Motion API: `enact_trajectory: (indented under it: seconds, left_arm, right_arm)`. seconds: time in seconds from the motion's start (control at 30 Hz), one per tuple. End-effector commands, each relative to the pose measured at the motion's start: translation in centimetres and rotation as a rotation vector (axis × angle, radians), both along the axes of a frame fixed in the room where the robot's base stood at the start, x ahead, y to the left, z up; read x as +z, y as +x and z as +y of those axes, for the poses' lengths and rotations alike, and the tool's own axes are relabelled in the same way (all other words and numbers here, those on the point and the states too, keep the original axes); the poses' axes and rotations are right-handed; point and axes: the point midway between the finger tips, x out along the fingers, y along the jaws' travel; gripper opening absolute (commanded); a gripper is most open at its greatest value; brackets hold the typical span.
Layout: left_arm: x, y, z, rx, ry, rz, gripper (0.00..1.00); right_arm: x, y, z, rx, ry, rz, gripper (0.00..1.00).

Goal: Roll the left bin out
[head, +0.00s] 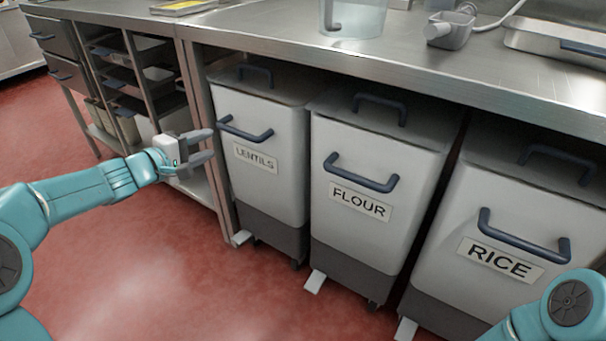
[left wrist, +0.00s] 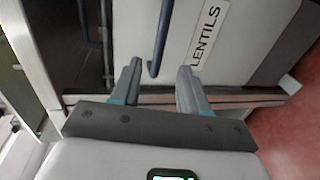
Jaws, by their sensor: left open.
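The left bin (head: 262,180) is white with a dark grey base and a LENTILS label. It stands under the steel counter at the left end of a row of bins. Its dark blue front handle (head: 245,134) also shows in the left wrist view (left wrist: 162,38). My left gripper (head: 212,146) is open and empty, just left of the handle in the head view. In the left wrist view the handle's end lies between and beyond the fingertips, and I see no contact. My right gripper is out of view; only part of my right arm shows at lower right.
The FLOUR bin (head: 365,175) and the RICE bin (head: 500,250) stand to the right. A counter leg (head: 210,140) and open shelving (head: 125,75) are left of the LENTILS bin. White pedals (head: 315,281) stick out at floor level. The red floor (head: 150,270) in front is clear.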

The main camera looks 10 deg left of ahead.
Motion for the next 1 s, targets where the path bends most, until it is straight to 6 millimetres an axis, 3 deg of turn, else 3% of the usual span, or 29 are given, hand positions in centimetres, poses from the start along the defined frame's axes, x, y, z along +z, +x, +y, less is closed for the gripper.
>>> enact_trajectory:
  seconds: [0.47,0.9,1.0]
  left_arm:
    - [-1.0,5.1,-2.5,0.000,0.000,0.002,0.44]
    - [-1.9,9.9,-4.5,0.001,0.000,0.002,0.44]
    - [-2.3,9.7,-4.3,0.002,0.000,0.000,0.44]
  right_arm:
    - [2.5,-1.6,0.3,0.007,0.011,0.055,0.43]
    - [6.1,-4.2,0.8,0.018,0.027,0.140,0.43]
    - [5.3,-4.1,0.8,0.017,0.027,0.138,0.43]
